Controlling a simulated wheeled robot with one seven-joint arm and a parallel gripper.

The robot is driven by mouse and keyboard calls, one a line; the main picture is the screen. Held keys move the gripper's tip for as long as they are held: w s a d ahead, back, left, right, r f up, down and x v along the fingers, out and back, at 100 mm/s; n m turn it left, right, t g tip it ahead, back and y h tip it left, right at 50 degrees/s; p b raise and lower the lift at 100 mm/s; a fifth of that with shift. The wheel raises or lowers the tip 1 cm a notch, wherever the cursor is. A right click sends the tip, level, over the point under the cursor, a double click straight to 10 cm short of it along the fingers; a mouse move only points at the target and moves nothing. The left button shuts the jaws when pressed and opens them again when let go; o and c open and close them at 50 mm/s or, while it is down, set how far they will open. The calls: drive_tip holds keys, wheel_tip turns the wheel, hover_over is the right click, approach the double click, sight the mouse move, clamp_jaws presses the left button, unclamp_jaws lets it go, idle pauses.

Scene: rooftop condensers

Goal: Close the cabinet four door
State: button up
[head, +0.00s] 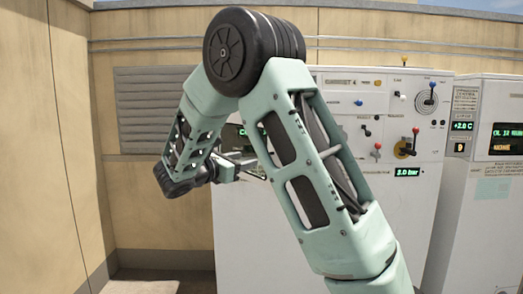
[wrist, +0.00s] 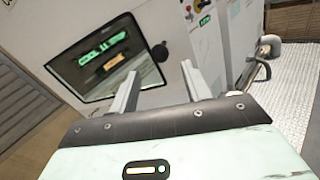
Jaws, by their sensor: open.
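Cabinet four (head: 340,80) is a white cabinet with "CABINET 4" lettering along its top, behind my arm in the head view. Its left front is largely hidden by the arm. In the wrist view, a white panel (wrist: 185,85) with a dark display window (wrist: 108,58) and a round black fitting (wrist: 160,52) faces the fingers, tilted in the picture. I cannot tell how far any door stands open. My gripper (wrist: 159,68) is open, with nothing visible between its fingers, in front of this panel. In the head view my gripper (head: 250,168) is partly hidden behind the arm.
Levers and knobs (head: 404,148) and a green "3.0 bar" readout (head: 408,172) sit on the cabinet's right front. Another white cabinet (head: 485,150) stands to the right. A tan wall (head: 75,130) is at left. A pipe (wrist: 268,45) rises from the grated floor (wrist: 295,85).

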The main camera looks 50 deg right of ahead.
sight(258, 155)
drive_tip(key=d+p, duration=0.2)
drive_tip(key=d, duration=0.5)
drive_tip(key=shift+s+d+r+p, duration=0.1)
drive_tip(key=shift+d+p, duration=0.25)
drive_tip(key=shift+p, duration=0.05)
drive_tip(key=shift+d, duration=0.6)
clamp_jaws()
drive_tip(key=shift+d, duration=0.1)
